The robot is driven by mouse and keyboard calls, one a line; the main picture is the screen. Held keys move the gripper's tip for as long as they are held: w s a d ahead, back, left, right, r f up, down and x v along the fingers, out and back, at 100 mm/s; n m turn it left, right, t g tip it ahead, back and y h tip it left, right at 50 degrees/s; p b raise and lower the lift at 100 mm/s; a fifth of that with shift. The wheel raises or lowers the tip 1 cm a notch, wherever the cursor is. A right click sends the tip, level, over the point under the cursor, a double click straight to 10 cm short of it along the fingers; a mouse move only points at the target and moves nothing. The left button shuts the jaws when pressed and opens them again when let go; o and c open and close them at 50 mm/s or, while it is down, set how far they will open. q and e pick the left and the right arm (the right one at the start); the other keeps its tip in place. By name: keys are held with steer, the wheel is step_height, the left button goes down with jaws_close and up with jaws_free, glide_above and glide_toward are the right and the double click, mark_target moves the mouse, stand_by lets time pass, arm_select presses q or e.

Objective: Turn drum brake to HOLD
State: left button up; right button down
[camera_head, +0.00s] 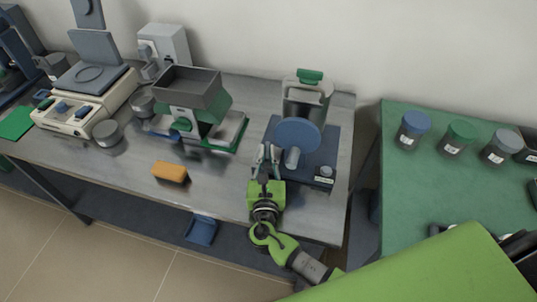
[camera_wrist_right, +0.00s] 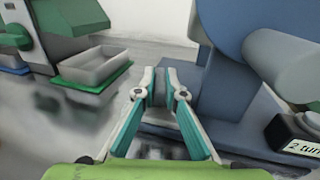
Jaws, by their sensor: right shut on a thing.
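The drum machine has a dark blue base (camera_head: 328,157), a blue round disc (camera_head: 298,134) with a stubby grey-blue handle (camera_head: 291,158), and a green-topped grey drum (camera_head: 308,94) behind. My right gripper (camera_head: 266,153) is at the left front of this base. In the right wrist view, its fingers (camera_wrist_right: 159,84) are shut on a small dark part, apparently the drum brake, mostly hidden between them. The disc (camera_wrist_right: 228,25) and handle (camera_wrist_right: 295,68) stand to the right of the fingers. No HOLD marking is readable. My left gripper is not in view.
A grey hopper machine (camera_head: 190,88) with a green base stands left of the drum machine; its pale tray (camera_wrist_right: 95,66) is left of my fingers. An orange block (camera_head: 170,172) lies at the front of the bench. A green table (camera_head: 420,185) with lidded jars is at right.

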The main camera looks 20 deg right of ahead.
steer(key=shift+w+a+m+g+h+b, duration=0.1)
steer(key=shift+a+m+g+h+b, duration=0.1)
steer(key=shift+m+g+h+b, duration=1.1)
steer(key=shift+h+p, duration=0.4)
steer(key=shift+h, duration=0.4)
steer(key=c, duration=2.4)
jaws_free()
steer(key=v, duration=1.2)
steer(key=shift+f, duration=0.1)
